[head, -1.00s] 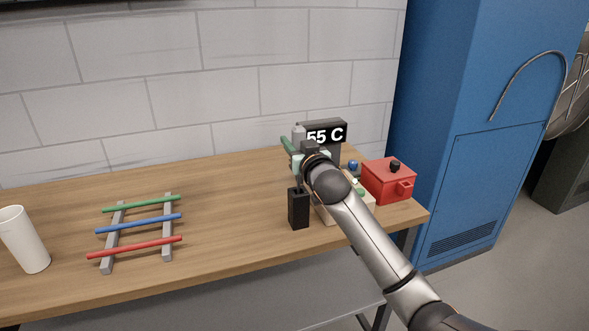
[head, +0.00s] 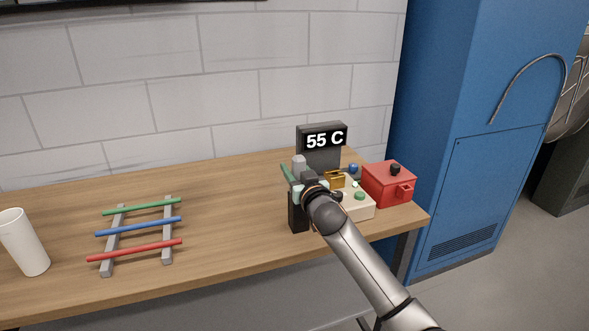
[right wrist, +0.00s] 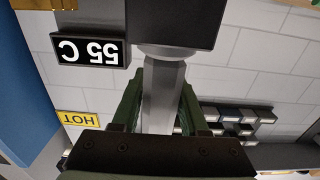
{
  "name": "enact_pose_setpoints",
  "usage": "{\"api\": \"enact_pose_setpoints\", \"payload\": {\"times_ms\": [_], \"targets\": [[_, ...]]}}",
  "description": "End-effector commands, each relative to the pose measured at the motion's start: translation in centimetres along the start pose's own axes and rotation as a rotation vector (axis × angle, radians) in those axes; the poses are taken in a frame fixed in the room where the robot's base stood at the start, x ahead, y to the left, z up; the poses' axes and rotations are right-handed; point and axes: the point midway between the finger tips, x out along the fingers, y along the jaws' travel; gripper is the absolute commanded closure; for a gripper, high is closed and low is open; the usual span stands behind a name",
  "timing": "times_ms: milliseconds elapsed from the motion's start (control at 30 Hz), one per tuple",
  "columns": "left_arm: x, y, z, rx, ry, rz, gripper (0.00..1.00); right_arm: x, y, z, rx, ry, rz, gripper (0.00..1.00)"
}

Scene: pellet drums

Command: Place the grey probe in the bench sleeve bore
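The grey probe (head: 299,160) is upright in my right gripper (head: 297,186), its rounded top showing above the greenish fingers in the head view. In the right wrist view, the right gripper (right wrist: 158,108) is closed on the grey probe (right wrist: 163,90), one finger on each side. The black bench sleeve (head: 298,213) stands directly below the gripper; it also shows in the right wrist view (right wrist: 172,22), where a pale collar on the probe meets its edge. The bore is hidden, so I cannot tell how far the probe is inside. My left gripper is out of view.
A display reading 55 C (head: 324,136) stands behind. A beige box with knobs (head: 358,208) and a red box (head: 388,184) stand to the right. A rack with coloured rods (head: 140,226) and a white cup (head: 23,242) are left. The table between is clear.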

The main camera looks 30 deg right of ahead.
Motion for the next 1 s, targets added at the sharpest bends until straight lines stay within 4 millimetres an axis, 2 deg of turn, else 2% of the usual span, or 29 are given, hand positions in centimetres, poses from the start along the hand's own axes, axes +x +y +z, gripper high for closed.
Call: {"api": "enact_pose_setpoints", "payload": {"times_ms": [33,200,567,767,1000], "targets": [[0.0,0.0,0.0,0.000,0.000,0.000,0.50,0.0,0.0,0.0,0.000,-0.001,0.000,0.49],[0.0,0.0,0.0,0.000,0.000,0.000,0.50,0.0,0.0,0.0,0.000,-0.001,0.000,0.33],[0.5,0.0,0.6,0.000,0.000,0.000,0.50,0.0,0.0,0.4,-0.002,0.001,-0.001,0.33],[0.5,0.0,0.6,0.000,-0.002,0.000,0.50,-2.6,-0.1,0.3,0.000,-0.001,-0.002,0.33],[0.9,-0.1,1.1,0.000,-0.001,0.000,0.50,-6.9,-0.4,0.7,0.001,-0.001,-0.001,0.33]]}}
